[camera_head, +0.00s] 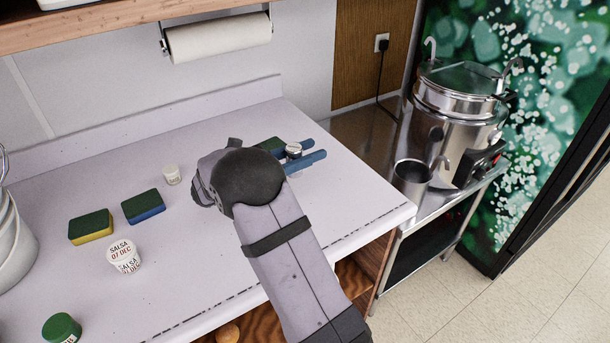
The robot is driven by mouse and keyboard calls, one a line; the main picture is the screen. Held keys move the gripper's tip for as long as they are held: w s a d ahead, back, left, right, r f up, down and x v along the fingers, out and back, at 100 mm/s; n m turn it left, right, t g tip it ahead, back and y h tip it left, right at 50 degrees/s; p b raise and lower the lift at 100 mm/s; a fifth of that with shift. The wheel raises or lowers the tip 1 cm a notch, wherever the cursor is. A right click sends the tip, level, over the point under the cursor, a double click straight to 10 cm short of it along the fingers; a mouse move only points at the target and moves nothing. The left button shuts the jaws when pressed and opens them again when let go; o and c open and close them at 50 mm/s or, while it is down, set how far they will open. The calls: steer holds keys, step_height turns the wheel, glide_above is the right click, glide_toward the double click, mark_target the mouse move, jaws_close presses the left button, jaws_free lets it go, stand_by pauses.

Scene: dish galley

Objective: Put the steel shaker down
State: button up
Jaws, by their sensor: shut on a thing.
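The steel shaker (294,150) is a small shiny piece showing between the two blue fingers of my gripper (309,150). My gripper is shut on it, over the right rear part of the white counter (225,225). Most of the shaker is hidden by the fingers and my wrist, and I cannot tell whether its base touches the counter.
A green sponge (270,143) lies just behind my gripper. Left are a small white tub (172,174), two more sponges (143,207) (91,227), a salsa tub (123,255) and a green-lidded tub (61,328). A steel mug (412,175) and cooker (455,115) stand right.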

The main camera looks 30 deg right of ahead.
steer(key=shift+f+p, duration=0.3)
steer(key=shift+f, duration=2.9)
steer(key=shift+f, duration=0.15)
steer(key=o, duration=1.1)
steer(key=a+b, duration=0.3)
steer(key=a, duration=0.9)
steer(key=shift+r, duration=0.25)
